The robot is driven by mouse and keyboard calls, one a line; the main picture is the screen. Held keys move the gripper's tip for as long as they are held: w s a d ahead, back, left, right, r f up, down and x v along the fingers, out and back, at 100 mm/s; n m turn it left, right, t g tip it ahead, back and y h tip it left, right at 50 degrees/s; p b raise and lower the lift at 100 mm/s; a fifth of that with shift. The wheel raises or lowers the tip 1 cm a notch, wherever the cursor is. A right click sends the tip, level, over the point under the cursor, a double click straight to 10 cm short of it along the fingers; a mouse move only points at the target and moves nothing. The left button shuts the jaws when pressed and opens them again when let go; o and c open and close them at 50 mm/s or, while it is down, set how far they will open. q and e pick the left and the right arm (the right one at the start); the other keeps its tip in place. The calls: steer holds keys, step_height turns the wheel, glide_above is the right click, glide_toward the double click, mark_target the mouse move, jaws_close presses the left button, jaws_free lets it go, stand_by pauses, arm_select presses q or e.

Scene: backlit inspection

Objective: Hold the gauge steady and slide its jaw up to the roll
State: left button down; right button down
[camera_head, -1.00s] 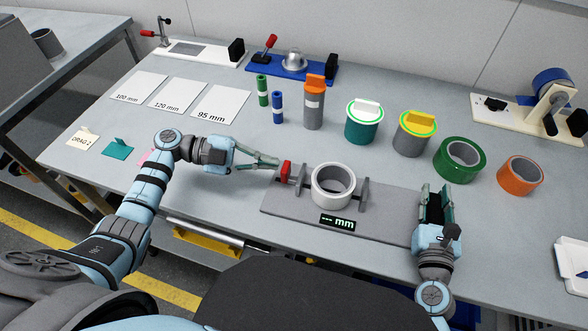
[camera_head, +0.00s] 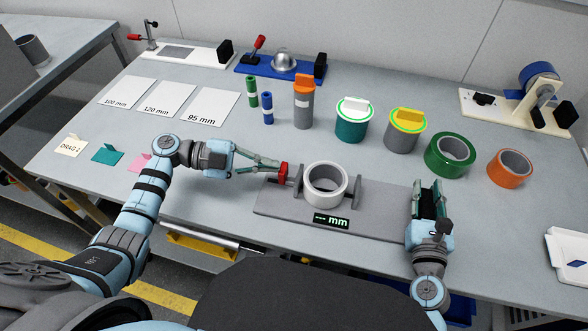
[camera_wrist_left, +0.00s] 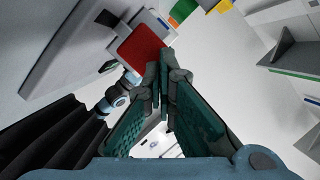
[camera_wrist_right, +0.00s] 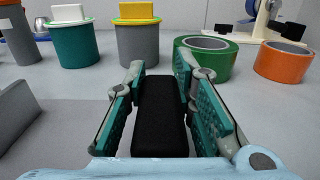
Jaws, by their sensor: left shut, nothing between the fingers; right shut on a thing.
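The gauge's grey base plate (camera_head: 390,222) lies near the table's front edge with an "--- mm" display (camera_head: 331,220). A white roll (camera_head: 339,196) stands on it between the left jaw (camera_head: 299,177) and the right jaw (camera_head: 357,192). I cannot tell whether the left jaw touches the roll. A red knob (camera_head: 283,174) is on the left jaw's outer side; it also shows in the left wrist view (camera_wrist_left: 140,48). My left gripper (camera_head: 277,165) is shut and empty, its tips against or close beside the knob. My right gripper (camera_head: 428,184) is shut on a black block (camera_wrist_right: 160,110) at the plate's right end.
Behind the gauge stand an orange-lidded canister (camera_head: 303,110), a green tub (camera_head: 351,127) and a grey tub (camera_head: 402,138). Green tape (camera_head: 436,160) and orange tape (camera_head: 500,170) lie to the right. Bare table lies between these and the gauge.

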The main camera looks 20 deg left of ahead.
arm_select(q)
steer(key=shift+d, duration=1.4)
steer(key=shift+a, duration=0.1)
steer(key=shift+a, duration=1.95)
steer(key=v, duration=1.2)
